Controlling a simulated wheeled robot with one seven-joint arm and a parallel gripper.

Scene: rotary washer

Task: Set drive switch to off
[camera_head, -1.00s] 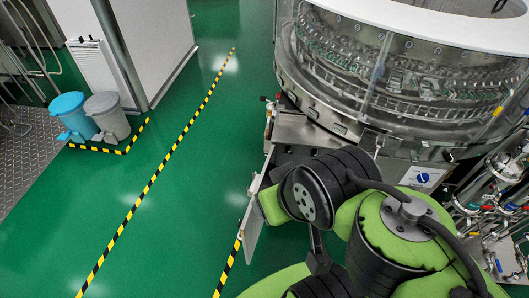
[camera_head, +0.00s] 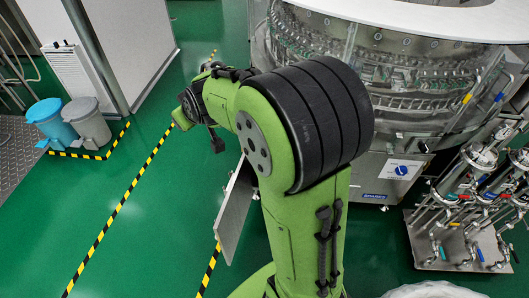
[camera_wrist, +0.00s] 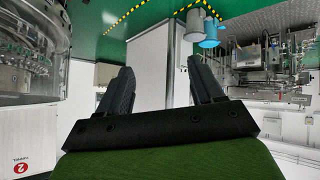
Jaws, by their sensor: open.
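I cannot make out a drive switch for certain in either view. The round washer (camera_head: 380,75) stands at the upper right of the head view. An open grey panel door (camera_head: 236,210) sticks out below it at centre left, partly behind my arm, and what lies behind it is hidden. A white plate with a round blue mark (camera_head: 401,170) is on the washer's lower body. In the wrist view my gripper (camera_wrist: 160,82) is open and empty, its two dark fingers apart in free air. The washer's side (camera_wrist: 30,75) is at the left there, with a red round mark (camera_wrist: 20,168) below.
Steel pipes and valves (camera_head: 470,205) stand at the right of the head view. A blue bin (camera_head: 48,120) and a grey bin (camera_head: 88,122) stand by a white wall at the left. Green floor with yellow-black tape lies open between them and the washer.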

